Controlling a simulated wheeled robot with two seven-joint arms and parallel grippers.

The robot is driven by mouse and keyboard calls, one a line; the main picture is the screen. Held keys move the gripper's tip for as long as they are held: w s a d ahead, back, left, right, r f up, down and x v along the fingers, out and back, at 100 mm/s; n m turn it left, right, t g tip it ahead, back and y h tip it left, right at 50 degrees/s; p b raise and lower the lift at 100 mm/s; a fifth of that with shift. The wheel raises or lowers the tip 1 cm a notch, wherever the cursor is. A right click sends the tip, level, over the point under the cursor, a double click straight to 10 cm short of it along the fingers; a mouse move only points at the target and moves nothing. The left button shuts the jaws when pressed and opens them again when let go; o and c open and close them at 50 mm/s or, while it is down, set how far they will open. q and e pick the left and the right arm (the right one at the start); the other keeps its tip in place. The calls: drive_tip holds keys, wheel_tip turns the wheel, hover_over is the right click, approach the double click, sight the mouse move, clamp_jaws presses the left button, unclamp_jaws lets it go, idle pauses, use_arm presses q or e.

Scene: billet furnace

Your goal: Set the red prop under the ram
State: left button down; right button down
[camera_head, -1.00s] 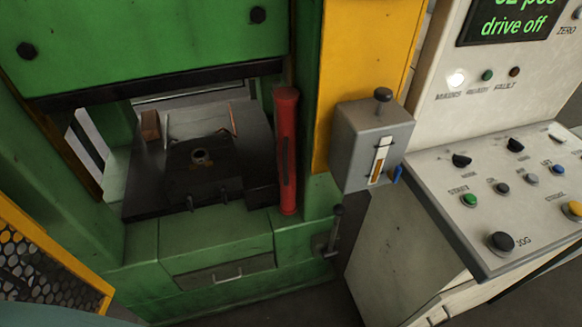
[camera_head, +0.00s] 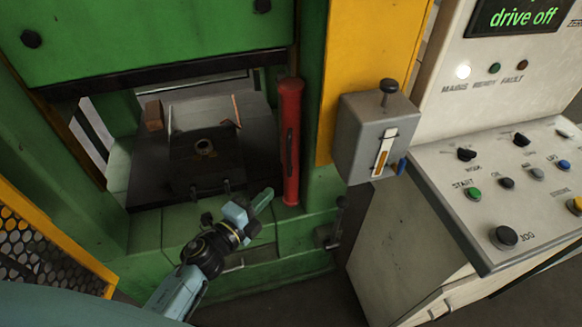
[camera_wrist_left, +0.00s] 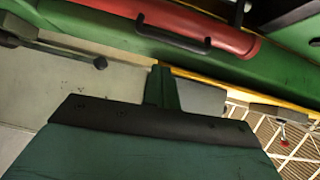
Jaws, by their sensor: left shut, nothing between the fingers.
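The red prop (camera_head: 290,140) stands upright at the right side of the green press opening, against the frame post. In the left wrist view the red prop (camera_wrist_left: 190,28) lies across the top, with a dark handle on its side. The ram (camera_head: 150,40) is the green block above the opening, with a dark lower edge. My left gripper (camera_head: 262,203) is shut and empty, just left of the prop's lower end and in front of the press bed. In the left wrist view its fingers (camera_wrist_left: 161,85) point up toward the prop, apart from it. My right gripper is not in view.
The dark die block (camera_head: 205,165) sits on the press bed inside the opening. A grey lever box (camera_head: 375,135) is mounted right of the prop. The control console (camera_head: 500,190) stands at right, and a yellow mesh guard (camera_head: 45,250) at lower left.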

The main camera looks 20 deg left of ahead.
use_arm(q)
drive_tip(key=shift+w+d+r+m, duration=0.1)
drive_tip(key=shift+r+m, duration=0.3)
drive_tip(key=shift+r, duration=0.45)
drive_tip(key=x, duration=1)
drive_tip(key=shift+r, duration=0.15)
